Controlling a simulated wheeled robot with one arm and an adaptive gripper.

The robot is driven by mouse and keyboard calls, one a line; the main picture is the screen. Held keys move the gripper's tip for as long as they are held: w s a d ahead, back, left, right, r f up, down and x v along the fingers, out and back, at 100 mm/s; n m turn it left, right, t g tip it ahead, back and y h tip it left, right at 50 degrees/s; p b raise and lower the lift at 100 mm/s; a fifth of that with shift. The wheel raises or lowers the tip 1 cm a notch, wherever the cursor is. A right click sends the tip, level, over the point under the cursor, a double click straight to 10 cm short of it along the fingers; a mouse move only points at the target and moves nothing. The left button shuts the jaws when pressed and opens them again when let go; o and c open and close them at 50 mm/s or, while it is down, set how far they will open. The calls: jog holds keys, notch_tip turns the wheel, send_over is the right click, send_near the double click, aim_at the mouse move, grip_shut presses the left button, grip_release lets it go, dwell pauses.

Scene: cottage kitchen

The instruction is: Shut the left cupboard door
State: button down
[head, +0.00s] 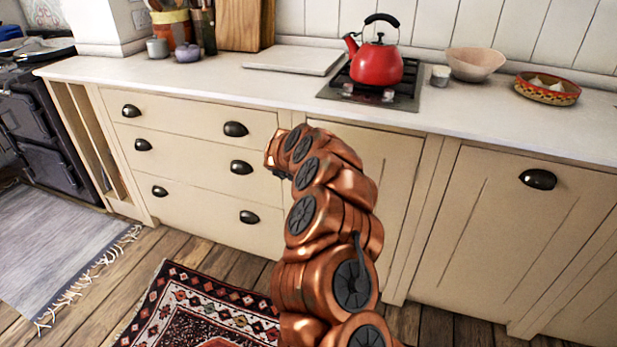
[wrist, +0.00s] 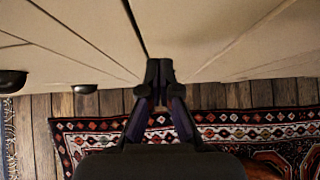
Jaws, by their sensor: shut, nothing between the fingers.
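The left cupboard door (head: 388,165) is the cream panel below the stove, right of the drawers. It looks flush or nearly flush with the cabinet front; my arm hides its left part and handle, so I cannot tell if a small gap is left. In the wrist view, the cream cabinet front (wrist: 205,30) fills the top, with a dark vertical seam near the fingers. My gripper (wrist: 160,72) is shut and empty, its tips close to this front; contact cannot be told. In the head view my arm hides the gripper.
Drawers (head: 195,165) with dark cup handles stand to the left. Another cupboard door (head: 510,225) is at the right. A red kettle (head: 378,66) stands on the hob above. A patterned rug (head: 200,310) lies on the wooden floor in front.

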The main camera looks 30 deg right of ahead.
jog(key=a+f+b+v, duration=0.1)
jog(key=v, duration=1)
jog(key=shift+s+a+b, duration=0.15)
jog(key=shift+s+b, duration=0.25)
jog(key=shift+s, duration=0.1)
